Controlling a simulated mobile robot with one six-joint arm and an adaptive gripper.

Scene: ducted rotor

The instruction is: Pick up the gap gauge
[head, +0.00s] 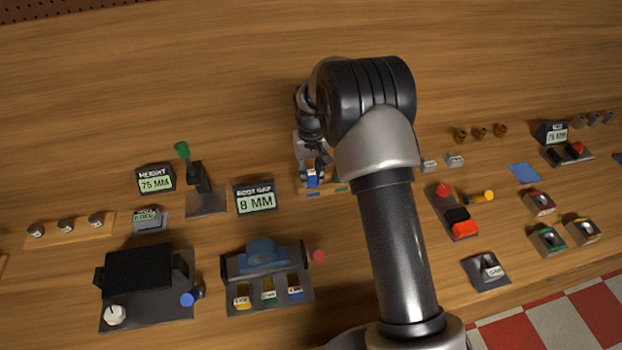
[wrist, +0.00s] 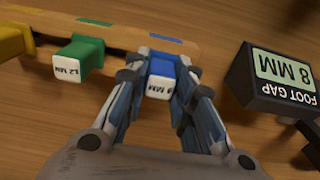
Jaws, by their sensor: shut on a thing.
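My gripper (wrist: 164,66) is shut on a blue gap gauge (wrist: 160,80), with one finger on each side of it. The gauge has a white label on its end that seems to read 8 MM. It is at the wooden rack (wrist: 130,38), near the rack's blue mark; I cannot tell whether it still touches the rack. A green gauge (wrist: 78,54) marked 12 MM and a yellow gauge (wrist: 14,42) sit along the same rack. In the head view, my gripper (head: 311,172) points down over the blue gauge (head: 312,180), and my arm hides part of the rack.
A display (head: 256,198) reading FOOT GAP 8 MM stands just left of the rack in the head view. A blue fixture (head: 262,254) with several labelled blocks stands nearer. A height display (head: 156,180) is further left. Bare wood lies behind the rack.

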